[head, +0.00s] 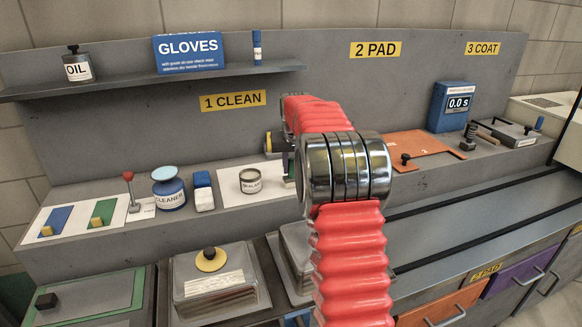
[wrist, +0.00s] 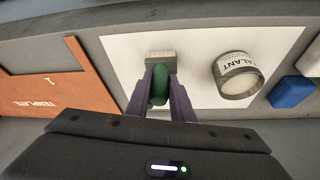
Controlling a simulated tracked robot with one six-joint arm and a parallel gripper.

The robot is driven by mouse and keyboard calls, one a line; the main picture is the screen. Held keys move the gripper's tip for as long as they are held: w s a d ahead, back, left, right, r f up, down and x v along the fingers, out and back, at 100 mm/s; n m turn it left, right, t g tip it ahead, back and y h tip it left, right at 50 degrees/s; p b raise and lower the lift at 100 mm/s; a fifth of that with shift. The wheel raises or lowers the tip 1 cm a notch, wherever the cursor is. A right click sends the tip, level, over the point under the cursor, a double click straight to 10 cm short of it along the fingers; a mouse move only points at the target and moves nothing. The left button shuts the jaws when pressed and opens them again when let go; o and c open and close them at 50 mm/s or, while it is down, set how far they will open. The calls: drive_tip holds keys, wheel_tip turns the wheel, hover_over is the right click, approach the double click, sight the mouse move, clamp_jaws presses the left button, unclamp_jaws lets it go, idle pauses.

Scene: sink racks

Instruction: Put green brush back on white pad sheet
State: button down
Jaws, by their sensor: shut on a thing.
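The green brush (wrist: 160,84) is between the two dark fingers of my gripper (wrist: 166,92) in the wrist view, which are shut on its green handle. Its pale grey bristle block (wrist: 161,57) points away from me, over the white pad sheet (wrist: 196,44). I cannot tell whether the bristles touch the sheet. In the head view the white pad sheet (head: 231,192) lies on the ledge under the 1 CLEAN label, partly behind my red arm. A little green of the brush (head: 289,164) shows beside the arm; most of the gripper is hidden there.
The sealant can (head: 250,181) stands on the same sheet, beside the brush; it also shows in the wrist view (wrist: 239,76). The orange template (head: 420,150) lies to the right.

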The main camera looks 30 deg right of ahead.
drive_tip(key=shift+f, duration=0.1)
drive_tip(key=c, duration=1.5)
unclamp_jaws()
drive_tip(key=shift+c, duration=0.2)
drive_tip(key=v, duration=1.2)
